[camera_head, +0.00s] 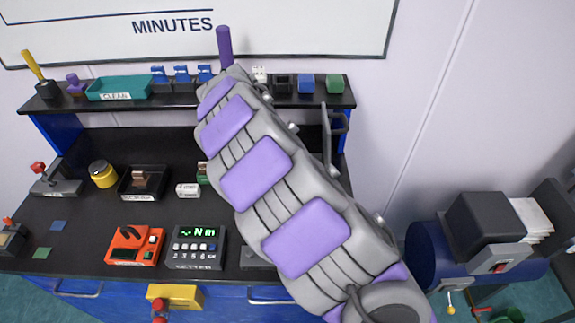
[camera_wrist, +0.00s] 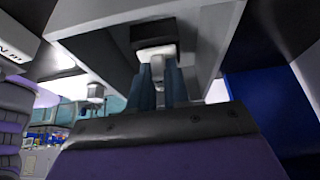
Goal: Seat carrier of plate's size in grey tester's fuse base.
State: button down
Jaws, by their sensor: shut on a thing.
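In the wrist view, the two dark teal fingers of my gripper (camera_wrist: 160,85) point up and are closed on a pale carrier (camera_wrist: 157,54). The carrier's top is up against or just under a black socket-like part (camera_wrist: 153,33), which may be the fuse base. I cannot tell whether it is seated. The socket is set in the underside of a grey housing (camera_wrist: 205,45) that looks like the tester. In the head view my arm hides my gripper and the middle of the bench. No size plate can be read.
The bench (camera_head: 100,212) holds a black tray (camera_head: 143,184), an orange meter (camera_head: 134,246) and a dark keypad unit (camera_head: 197,247) with a green display. Small coloured blocks stand on the shelf (camera_head: 130,107). A blue machine (camera_head: 465,250) stands at right. In the wrist view a blue panel (camera_wrist: 255,110) is close on the right.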

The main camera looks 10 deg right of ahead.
jog(key=shift+f, duration=0.2)
jog(key=c, duration=1.6)
grip_release()
jog(key=shift+f, duration=0.1)
jog(key=o, duration=0.6)
jog(key=shift+r+p, duration=0.75)
jog(key=shift+r, duration=1.8)
